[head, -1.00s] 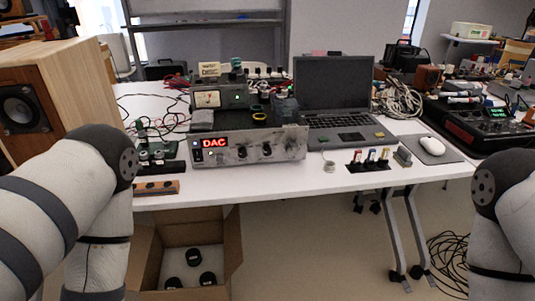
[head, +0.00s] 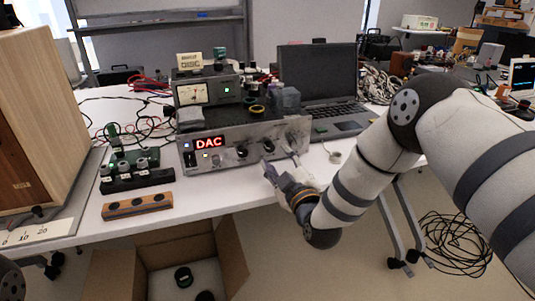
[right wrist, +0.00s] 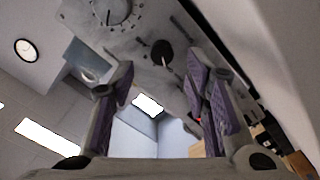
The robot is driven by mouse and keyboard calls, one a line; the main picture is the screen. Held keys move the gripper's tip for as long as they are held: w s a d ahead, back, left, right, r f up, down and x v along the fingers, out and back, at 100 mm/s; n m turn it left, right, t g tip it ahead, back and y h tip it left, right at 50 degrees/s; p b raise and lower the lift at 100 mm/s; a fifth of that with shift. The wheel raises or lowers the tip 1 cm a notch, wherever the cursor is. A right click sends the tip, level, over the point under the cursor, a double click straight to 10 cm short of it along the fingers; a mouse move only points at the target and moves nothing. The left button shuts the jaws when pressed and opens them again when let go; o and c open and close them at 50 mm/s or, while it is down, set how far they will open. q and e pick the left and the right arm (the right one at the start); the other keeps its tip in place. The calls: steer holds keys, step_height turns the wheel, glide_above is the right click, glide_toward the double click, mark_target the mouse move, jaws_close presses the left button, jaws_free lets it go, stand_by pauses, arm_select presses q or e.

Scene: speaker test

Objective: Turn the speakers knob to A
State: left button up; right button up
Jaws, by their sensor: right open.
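The silver amplifier (head: 215,162), with a red "DAC" display, stands at the table's front. Black knobs show on its front panel, one at the middle (head: 242,152) and one right of it (head: 267,146). The labels are too small to read, so I cannot tell which is the speakers knob. My right gripper (head: 280,162) is open, close in front of the panel's right half. In the right wrist view a black knob (right wrist: 162,52) with a light pointer line lies beyond and between the open fingers (right wrist: 160,75), apparently apart from them. My left gripper is out of view.
A black knob block (head: 137,181) and a wooden block (head: 137,205) lie left. A wooden speaker (head: 75,110) fills the left. An open carton (head: 232,255) is below the table.

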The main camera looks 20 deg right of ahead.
mark_target(271, 149)
steer(key=w, duration=0.4)
steer(key=shift+w+a+f+b, duration=0.1)
steer(key=shift+w+f+b, duration=0.15)
steer(key=shift+b, duration=0.1)
steer(key=shift+w+r, duration=0.15)
steer(key=shift+w, duration=0.1)
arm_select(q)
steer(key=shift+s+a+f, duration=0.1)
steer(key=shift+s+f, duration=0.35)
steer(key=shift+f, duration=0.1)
arm_select(e)
steer(key=shift+c, duration=0.6)
jaws_close()
